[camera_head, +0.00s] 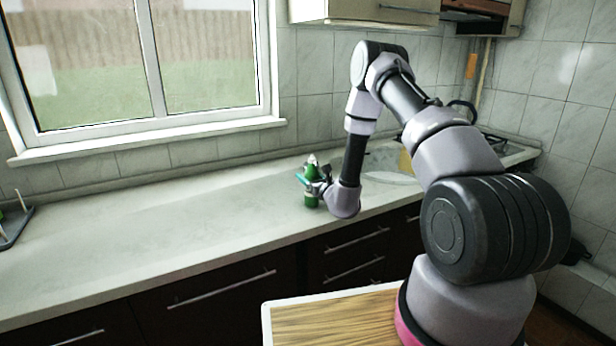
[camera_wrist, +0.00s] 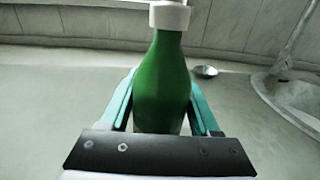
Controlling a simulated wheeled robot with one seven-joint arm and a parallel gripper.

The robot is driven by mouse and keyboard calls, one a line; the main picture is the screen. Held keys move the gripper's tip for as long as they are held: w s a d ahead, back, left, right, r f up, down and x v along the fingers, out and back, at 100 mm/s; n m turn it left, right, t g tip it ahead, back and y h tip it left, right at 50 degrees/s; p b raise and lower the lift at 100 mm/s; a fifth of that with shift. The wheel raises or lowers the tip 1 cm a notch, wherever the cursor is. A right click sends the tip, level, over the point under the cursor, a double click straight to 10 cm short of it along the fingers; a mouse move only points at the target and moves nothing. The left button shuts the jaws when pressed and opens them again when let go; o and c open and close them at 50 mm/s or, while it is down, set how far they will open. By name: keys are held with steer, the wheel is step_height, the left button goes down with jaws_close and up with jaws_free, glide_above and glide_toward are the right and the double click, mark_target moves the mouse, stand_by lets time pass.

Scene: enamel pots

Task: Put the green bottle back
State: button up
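The green bottle (camera_head: 311,199) with a white cap is upright over the worktop, left of the sink. In the wrist view the bottle (camera_wrist: 163,88) fills the middle, with its white cap at the top edge and its base hidden behind my gripper's dark body. My gripper (camera_head: 308,181) reaches it from the right, and its teal fingers (camera_wrist: 163,100) lie along both sides of the bottle. They look closed against its sides. I cannot tell whether the bottle's base touches the worktop.
The pale worktop (camera_head: 170,232) is clear to the left, up to a dark rack (camera_head: 14,226) at the far left edge. A small metal dish (camera_wrist: 205,71) stands behind the bottle to the right. The sink (camera_wrist: 292,98) is further right. A window and tiled wall (camera_head: 230,148) stand behind.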

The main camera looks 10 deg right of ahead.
steer(key=shift+o, duration=1.2)
